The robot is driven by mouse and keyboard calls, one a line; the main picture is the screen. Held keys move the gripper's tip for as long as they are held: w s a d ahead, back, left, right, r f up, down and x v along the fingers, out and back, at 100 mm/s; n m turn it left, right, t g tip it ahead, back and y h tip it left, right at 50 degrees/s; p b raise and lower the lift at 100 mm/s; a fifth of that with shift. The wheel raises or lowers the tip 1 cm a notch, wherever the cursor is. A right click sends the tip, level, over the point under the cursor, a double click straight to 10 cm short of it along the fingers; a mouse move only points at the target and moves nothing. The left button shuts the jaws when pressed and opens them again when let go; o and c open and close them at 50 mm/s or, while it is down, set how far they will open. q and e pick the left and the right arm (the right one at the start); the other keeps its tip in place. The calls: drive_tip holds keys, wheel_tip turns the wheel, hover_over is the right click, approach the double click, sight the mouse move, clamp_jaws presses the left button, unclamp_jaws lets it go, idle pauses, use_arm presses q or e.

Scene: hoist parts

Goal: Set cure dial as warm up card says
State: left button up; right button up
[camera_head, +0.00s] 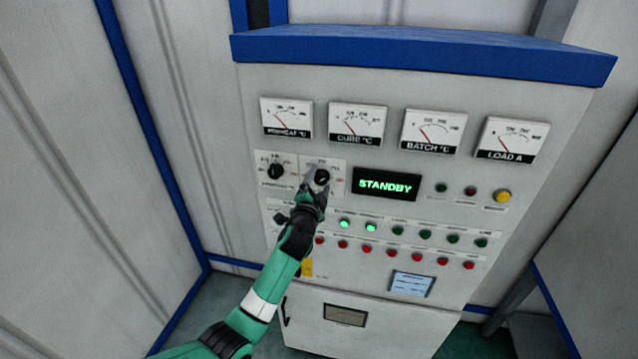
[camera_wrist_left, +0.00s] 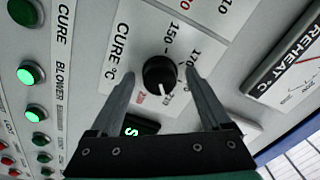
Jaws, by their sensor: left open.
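The cure dial (camera_wrist_left: 160,76) is a round black knob on a white plate marked CURE °C in the left wrist view. The plate carries black numbers, 150 and 170 among them, and a red one. My left gripper (camera_wrist_left: 162,88) is open, with one finger on each side of the knob. I cannot tell whether the fingers touch it. In the head view my left gripper (camera_head: 318,180) covers most of the cure dial. A small pale blue card (camera_head: 411,284) is on the lower right of the panel; its text is too small to read. My right gripper is not in view.
A display (camera_head: 386,184) reads STANDBY in green. The preheat dial (camera_head: 276,171) is just left of my gripper. Several meters line the top, with the CURE °C meter (camera_head: 357,124) second from left. Rows of green and red buttons and lamps lie below. A blue hood (camera_head: 420,58) juts out above.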

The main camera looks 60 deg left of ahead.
use_arm(q)
drive_tip(key=v, duration=1.1)
drive_tip(key=shift+s+d, duration=0.25)
